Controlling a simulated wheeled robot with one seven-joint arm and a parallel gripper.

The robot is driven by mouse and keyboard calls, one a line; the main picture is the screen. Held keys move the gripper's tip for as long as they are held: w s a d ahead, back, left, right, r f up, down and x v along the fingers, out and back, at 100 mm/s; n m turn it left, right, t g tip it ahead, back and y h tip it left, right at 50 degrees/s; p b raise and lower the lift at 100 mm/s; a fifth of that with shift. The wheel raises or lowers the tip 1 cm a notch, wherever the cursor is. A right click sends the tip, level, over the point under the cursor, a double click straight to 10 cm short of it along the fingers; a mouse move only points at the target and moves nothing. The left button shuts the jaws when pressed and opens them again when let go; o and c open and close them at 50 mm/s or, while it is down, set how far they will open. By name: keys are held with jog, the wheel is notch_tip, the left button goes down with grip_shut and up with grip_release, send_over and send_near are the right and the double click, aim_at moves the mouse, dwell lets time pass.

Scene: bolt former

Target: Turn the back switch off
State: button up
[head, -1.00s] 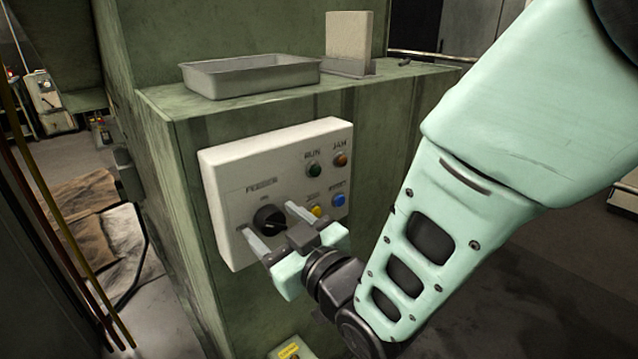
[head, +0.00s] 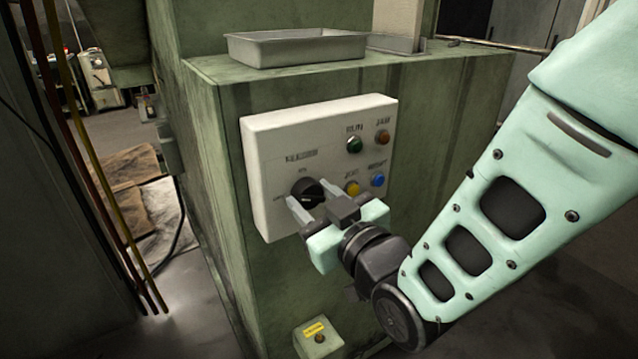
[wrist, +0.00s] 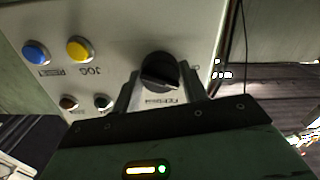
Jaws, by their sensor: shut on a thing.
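A black rotary switch (head: 307,190) sits on the white control panel (head: 262,145) under a label that looks like FEEDER. It also shows in the wrist view (wrist: 159,71), with a pale pointer line across its face. My gripper (head: 310,200) is at the panel with one finger on each side of the switch. In the wrist view my gripper (wrist: 160,90) is shut on the switch, its fingers flanking the knob. The fingers partly hide the knob in the head view, so its exact setting is hard to read.
The panel also has a green lamp (head: 354,145), an orange-brown lamp (head: 382,137), a yellow button (head: 352,188) and a blue button (head: 377,180), close to the right of my fingers. A grey metal tray (head: 295,50) stands on the ledge above. A small box (head: 318,338) is below.

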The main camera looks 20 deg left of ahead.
jog(key=n, duration=0.5)
jog(key=shift+b, duration=0.3)
jog(key=o, duration=1.2)
jog(key=b+v, duration=0.2)
jog(key=v, duration=0.6)
jog(key=shift+s, duration=0.1)
